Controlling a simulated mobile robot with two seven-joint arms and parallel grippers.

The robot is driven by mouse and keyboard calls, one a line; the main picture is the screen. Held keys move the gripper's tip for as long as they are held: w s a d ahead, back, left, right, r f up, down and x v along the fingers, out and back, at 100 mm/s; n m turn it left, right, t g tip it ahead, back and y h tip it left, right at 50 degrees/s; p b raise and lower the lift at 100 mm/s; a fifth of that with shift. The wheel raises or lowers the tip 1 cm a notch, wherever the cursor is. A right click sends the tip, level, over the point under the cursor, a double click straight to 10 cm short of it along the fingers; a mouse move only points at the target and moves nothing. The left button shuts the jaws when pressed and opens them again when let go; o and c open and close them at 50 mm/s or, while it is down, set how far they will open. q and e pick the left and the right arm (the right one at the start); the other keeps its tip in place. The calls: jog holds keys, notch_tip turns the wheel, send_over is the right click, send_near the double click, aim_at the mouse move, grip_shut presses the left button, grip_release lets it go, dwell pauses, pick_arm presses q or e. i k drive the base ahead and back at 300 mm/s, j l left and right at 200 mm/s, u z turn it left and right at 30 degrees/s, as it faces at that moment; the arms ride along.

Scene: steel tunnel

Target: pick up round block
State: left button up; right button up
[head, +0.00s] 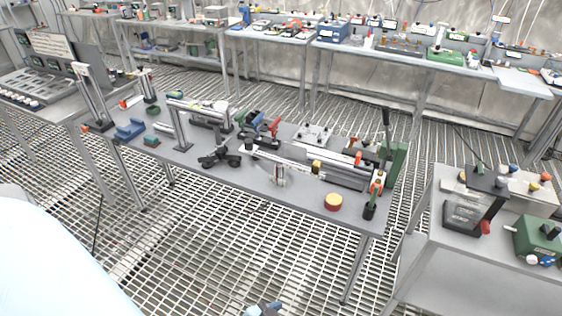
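A side table (436,225) with a green box (537,240) stands at the right. Open grating floor lies in front.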

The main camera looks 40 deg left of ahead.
aim_at(248, 143)
jog(key=u, duration=1.4)
jog(key=i+j+z, duration=0.15)
jog(key=j, duration=0.2)
jog(key=i+j+z, duration=0.1)
jog(key=j, duration=0.25)
jog(key=i+j+z, duration=0.15)
jog(key=j, duration=0.25)
jog(key=i+j+z, duration=0.1)
jog(key=j, duration=0.25)
jog(key=i+j+z, duration=0.15)
jog(key=j, duration=0.25)
